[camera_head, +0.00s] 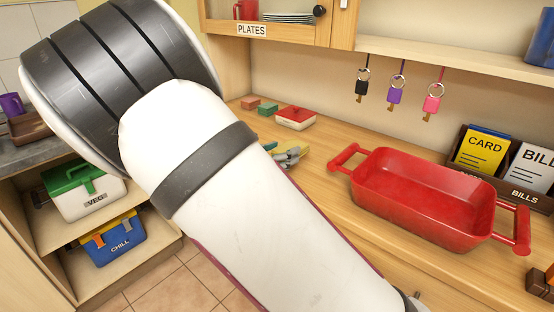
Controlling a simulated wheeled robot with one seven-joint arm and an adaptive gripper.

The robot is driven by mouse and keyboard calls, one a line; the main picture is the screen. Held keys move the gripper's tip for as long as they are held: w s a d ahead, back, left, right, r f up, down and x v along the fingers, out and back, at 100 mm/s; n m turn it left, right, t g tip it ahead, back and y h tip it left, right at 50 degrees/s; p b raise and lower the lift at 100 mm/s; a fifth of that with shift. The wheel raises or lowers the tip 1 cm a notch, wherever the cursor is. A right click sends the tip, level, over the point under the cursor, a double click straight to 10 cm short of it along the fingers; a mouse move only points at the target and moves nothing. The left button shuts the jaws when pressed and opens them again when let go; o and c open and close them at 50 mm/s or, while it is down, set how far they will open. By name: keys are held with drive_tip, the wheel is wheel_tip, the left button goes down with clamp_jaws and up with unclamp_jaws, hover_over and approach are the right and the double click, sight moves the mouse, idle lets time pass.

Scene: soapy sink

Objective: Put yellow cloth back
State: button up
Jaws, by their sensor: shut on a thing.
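My large white arm crosses the view and hides most of the gripper and part of the cloth. I cannot tell whether the cloth touches the counter.
A red tray with handles (425,195) stands on the wooden counter at right. A red-lidded dish (296,117) sits farther back. Keys (396,92) hang below a shelf. A bills holder (500,165) is at far right. Coolers (112,240) stand on low shelves at left.

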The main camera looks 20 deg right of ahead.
drive_tip(key=shift+w+d, duration=0.1)
drive_tip(key=shift+w, duration=0.35)
drive_tip(key=f, duration=0.1)
drive_tip(key=w+f+b, duration=0.1)
drive_tip(key=shift+d+f, duration=0.1)
drive_tip(key=shift+f, duration=0.7)
drive_tip(key=shift+f, duration=0.1)
drive_tip(key=o, duration=1)
